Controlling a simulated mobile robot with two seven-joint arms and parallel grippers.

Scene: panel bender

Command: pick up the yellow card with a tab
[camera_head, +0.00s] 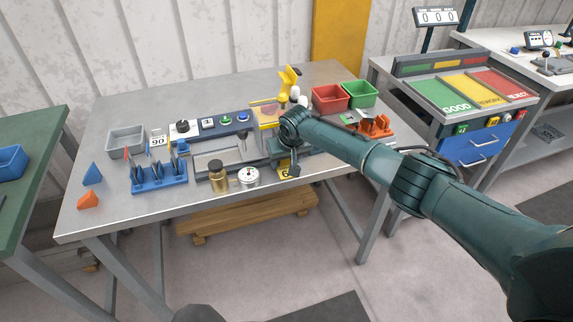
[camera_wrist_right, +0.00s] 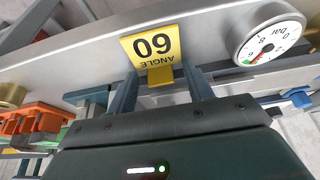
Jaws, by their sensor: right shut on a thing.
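The yellow card (camera_wrist_right: 152,45) reads "60" and "ANGLE" and has a small yellow tab (camera_wrist_right: 160,77). In the head view the card (camera_head: 285,173) shows at the front edge of the grey table, partly hidden by my right gripper (camera_head: 293,167). In the right wrist view the tab lies between the two fingers of my right gripper (camera_wrist_right: 162,80), which is shut on it. Whether the card touches the table is hard to tell. My left gripper is not in view.
A dial gauge (camera_head: 248,177) and a brass cylinder (camera_head: 217,177) stand close left of the card. A blue rack (camera_head: 159,178), a white "90" card (camera_head: 158,141) and a grey tray (camera_head: 125,141) are farther left. Red (camera_head: 329,98) and green (camera_head: 361,94) bins stand at the back right.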

